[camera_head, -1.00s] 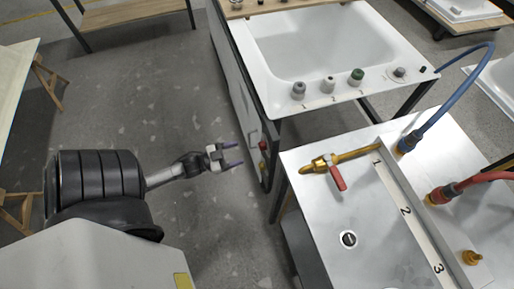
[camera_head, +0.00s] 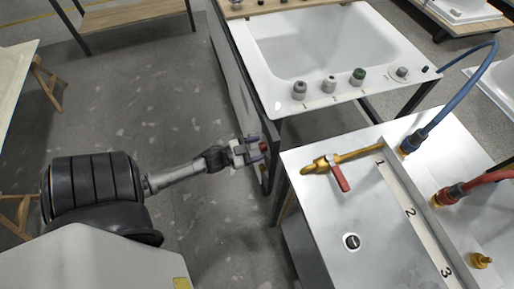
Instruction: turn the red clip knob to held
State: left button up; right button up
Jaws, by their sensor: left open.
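The red clip knob (camera_head: 264,147) is a small red piece on the dark side panel of the tub stand, in the middle of the head view. My left gripper (camera_head: 260,150) comes in from the left and is open. Its two fingers appear one on each side of the red knob and partly hide it. I cannot tell whether they touch it or how the knob is turned. My right gripper is out of view.
The white bathtub shell (camera_head: 310,45) has grey and green knobs along its front rim. A metal bench (camera_head: 320,215) at right carries a brass valve with a red lever (camera_head: 340,178), a blue hose (camera_head: 465,90) and a red hose (camera_head: 480,182).

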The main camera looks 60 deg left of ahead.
pick_arm(q)
jog(key=c, duration=0.9)
jog(key=m+p, duration=0.4)
jog(key=m, duration=1.3)
jog(key=shift+m, duration=0.6)
